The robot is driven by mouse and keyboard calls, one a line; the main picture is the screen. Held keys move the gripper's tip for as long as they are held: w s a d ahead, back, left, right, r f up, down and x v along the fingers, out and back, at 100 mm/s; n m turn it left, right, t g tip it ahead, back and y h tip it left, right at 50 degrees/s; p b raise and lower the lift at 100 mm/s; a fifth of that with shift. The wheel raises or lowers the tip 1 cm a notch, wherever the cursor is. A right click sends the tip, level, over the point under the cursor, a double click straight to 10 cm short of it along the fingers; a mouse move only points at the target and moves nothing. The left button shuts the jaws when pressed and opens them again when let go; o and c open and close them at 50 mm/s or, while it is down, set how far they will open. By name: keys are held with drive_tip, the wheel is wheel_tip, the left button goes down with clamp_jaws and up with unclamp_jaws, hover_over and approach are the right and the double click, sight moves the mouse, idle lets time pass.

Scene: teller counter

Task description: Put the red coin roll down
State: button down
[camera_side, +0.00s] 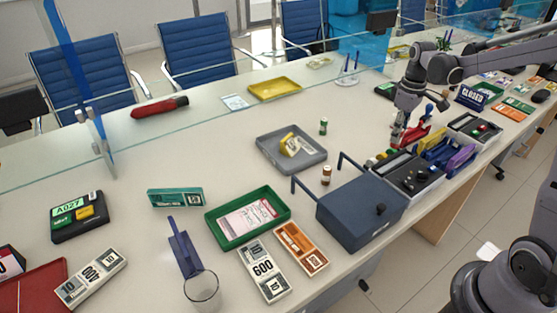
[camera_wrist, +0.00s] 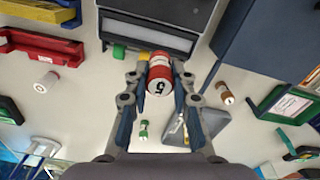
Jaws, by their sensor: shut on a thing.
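The red coin roll (camera_wrist: 160,76) has a pale end marked 5. In the wrist view it lies between the two fingers of my gripper (camera_wrist: 161,80), which is shut on it. In the side view my gripper (camera_side: 396,142) hangs at the right, beside the grey machine with a black top (camera_side: 412,178). The roll is too small there to tell apart from the colored pieces near the fingertips. I cannot tell whether its underside touches anything.
A green roll (camera_side: 323,127) and a brown roll (camera_side: 326,175) stand on the counter. A grey tray (camera_side: 263,152) holds a yellow item. A dark blue box (camera_side: 355,216) with handles stands in front.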

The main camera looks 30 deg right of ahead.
drive_tip(key=shift+s+d+f, duration=0.1)
drive_tip(key=shift+d, duration=0.55)
drive_tip(key=w+a+f, duration=0.4)
drive_tip(key=w+a, duration=0.1)
drive_tip(key=w+a+f, duration=0.2)
drive_tip(key=w, duration=0.1)
drive_tip(key=shift+a+f, duration=0.3)
drive_tip(key=shift+f, duration=2.05)
drive_tip(key=shift+f, duration=0.15)
drive_tip(key=c, duration=1.4)
unclamp_jaws()
